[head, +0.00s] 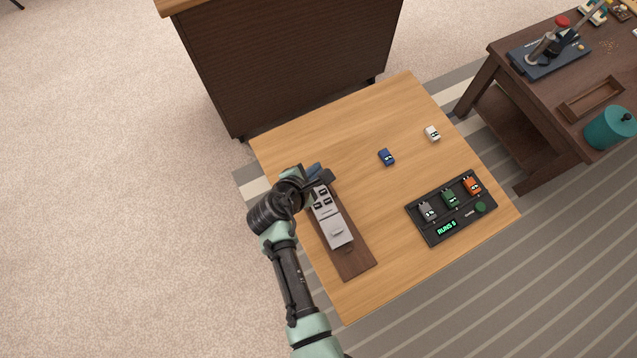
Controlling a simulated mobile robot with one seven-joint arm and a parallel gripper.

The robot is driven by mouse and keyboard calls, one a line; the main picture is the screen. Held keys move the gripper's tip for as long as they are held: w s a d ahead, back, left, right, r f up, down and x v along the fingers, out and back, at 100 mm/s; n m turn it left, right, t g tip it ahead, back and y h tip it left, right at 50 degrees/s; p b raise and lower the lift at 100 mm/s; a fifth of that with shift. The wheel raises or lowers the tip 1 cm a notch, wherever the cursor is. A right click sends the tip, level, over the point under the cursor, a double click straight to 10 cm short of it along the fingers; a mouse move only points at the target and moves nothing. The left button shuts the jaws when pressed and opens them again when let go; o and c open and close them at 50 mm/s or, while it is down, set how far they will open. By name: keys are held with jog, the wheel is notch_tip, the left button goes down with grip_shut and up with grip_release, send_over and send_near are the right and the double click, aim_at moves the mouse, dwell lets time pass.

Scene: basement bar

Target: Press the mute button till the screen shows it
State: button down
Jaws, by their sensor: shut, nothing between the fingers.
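A grey device (329,216) lies on a dark wooden board (357,263) at the left side of the light wooden table (390,255). It has several small dark-marked keys (322,199) near its far end and a plain grey part nearer. No key can be read as mute at this size. My gripper (323,177) is shut and empty over the far end of the device, and it hides part of that end. I cannot tell whether it touches anything. A bluish part beside the gripper is too small to make out. No screen with a mute sign can be made out.
A blue car (387,157) and a white car (432,133) stand behind. A dark cabinet (285,60) is beyond; a side table (540,100) is right.

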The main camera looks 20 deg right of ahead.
notch_tip(320, 180, down, 6)
jog(key=b, duration=0.4)
jog(key=shift+r, duration=0.1)
dwell(1.7)
jog(key=shift+f+b, duration=0.3)
jog(key=shift+f, duration=0.1)
jog(key=shift+f, duration=0.35)
dwell(0.4)
jog(key=shift+r, duration=0.1)
jog(key=shift+r+p, duration=0.7)
jog(key=shift+r, duration=0.05)
notch_tip(320, 180, up, 5)
jog(key=p, duration=0.5)
